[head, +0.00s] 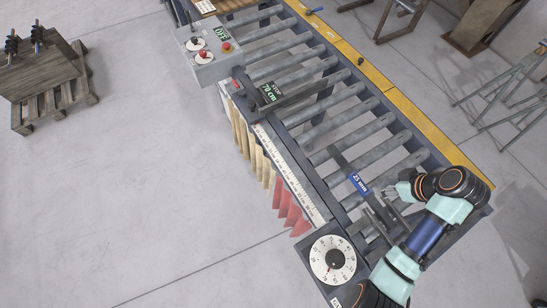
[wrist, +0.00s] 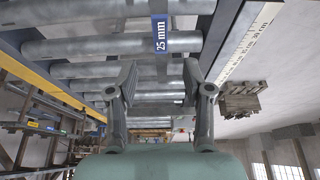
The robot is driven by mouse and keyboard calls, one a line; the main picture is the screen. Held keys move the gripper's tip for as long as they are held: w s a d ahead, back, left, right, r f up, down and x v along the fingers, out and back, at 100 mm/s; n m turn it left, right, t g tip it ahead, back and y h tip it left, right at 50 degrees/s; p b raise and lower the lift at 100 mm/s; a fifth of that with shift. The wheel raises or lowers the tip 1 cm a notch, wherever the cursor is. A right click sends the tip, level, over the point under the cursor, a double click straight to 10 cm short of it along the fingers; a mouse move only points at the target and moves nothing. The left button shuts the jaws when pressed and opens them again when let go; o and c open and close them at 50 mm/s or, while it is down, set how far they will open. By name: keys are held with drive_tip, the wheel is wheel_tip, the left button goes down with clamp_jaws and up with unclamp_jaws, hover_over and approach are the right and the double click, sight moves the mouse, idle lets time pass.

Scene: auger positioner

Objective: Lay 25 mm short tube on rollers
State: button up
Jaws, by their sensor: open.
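A dark short piece with a blue "25 mm" label (head: 359,184) lies over the grey rollers (head: 362,123) near the lower end of the conveyor, running across their direction. In the wrist view the blue label (wrist: 160,35) shows at the top centre, beyond my fingertips; little of the rest of the piece is clear there. My gripper (head: 397,190) is just right of the label in the head view. In the wrist view my gripper (wrist: 160,80) is open, with nothing between its fingers. I cannot tell its exact height above the rollers.
A stop marked "70 cm" (head: 270,92) crosses the rollers higher up. A control box (head: 207,49) reading OFF and a round dial (head: 332,259) stand along the left side. A yellow rail (head: 410,112) edges the right. A wooden pallet (head: 53,105) stands far left on open floor.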

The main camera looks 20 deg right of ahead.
drive_tip(key=w+a+r+t+h, duration=0.1)
drive_tip(key=w+a+r, duration=0.2)
drive_tip(key=w+a, duration=0.5)
drive_tip(key=w+a+r+t+h, duration=0.1)
drive_tip(key=w+a+r, duration=0.2)
drive_tip(key=w+a, duration=0.5)
drive_tip(key=s+a+r+t, duration=0.1)
drive_tip(key=a+r, duration=0.3)
drive_tip(key=a, duration=0.4)
drive_tip(key=s+a+r+m+t+y, duration=0.1)
drive_tip(key=a+r+t, duration=0.2)
drive_tip(key=a, duration=0.5)
drive_tip(key=a+r+t, duration=0.2)
drive_tip(key=a+r, duration=0.3)
drive_tip(key=a, duration=0.3)
drive_tip(key=shift+s+a+r+m, duration=0.3)
drive_tip(key=shift+s+r, duration=0.05)
drive_tip(key=shift+s, duration=0.05)
